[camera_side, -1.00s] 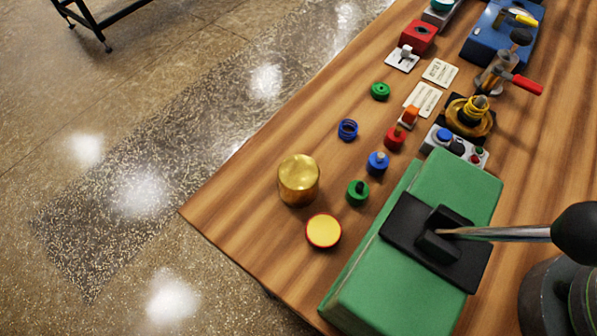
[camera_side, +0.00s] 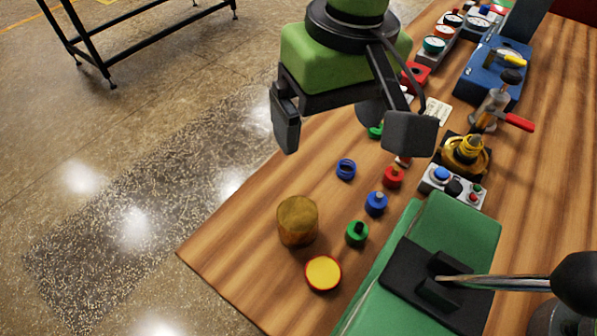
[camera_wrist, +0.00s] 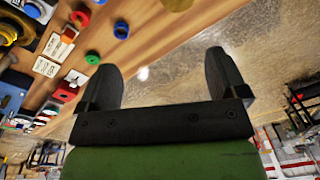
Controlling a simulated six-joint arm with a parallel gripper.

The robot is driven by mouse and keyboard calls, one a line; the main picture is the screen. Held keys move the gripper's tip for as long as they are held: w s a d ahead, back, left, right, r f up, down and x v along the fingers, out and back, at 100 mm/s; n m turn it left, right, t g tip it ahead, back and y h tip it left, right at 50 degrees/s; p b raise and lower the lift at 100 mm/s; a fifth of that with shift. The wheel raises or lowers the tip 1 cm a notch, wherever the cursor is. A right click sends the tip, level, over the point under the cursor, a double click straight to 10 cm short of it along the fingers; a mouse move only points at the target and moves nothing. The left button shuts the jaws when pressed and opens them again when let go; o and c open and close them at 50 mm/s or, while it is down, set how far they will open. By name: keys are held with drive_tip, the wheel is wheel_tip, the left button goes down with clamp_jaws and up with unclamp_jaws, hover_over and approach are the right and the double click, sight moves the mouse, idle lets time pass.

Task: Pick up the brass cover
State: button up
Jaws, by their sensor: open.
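The brass cover (camera_side: 297,221) is a short gold-brown cylinder, standing upright on the wooden table near its left edge in the side view. In the wrist view, a brass-coloured piece of it (camera_wrist: 177,4) shows at the top edge, mostly cut off. My gripper (camera_side: 347,140) is green and black, with its two fingers wide apart and nothing between them. It hangs above the table, higher in the picture than the cover and apart from it. In the wrist view my open gripper (camera_wrist: 163,75) also shows empty.
Close to the cover are a yellow disc with a red rim (camera_side: 323,273), a green knob (camera_side: 357,234), a blue knob (camera_side: 376,203) and a blue ring (camera_side: 346,169). A green box (camera_side: 455,225) stands to the right. The table edge is just left of the cover.

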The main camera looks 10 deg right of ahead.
drive_tip(key=n+h, duration=0.1)
hover_over(297, 213)
wheel_tip(297, 213, down, 6)
drive_tip(key=shift+s+a, duration=0.1)
drive_tip(key=shift+s, duration=0.05)
wheel_tip(297, 213, down, 4)
drive_tip(key=shift+f, duration=0.2)
wheel_tip(297, 213, down, 6)
drive_tip(key=shift+r, duration=0.15)
drive_tip(key=shift+c, duration=0.2)
drive_tip(key=c, duration=1.1)
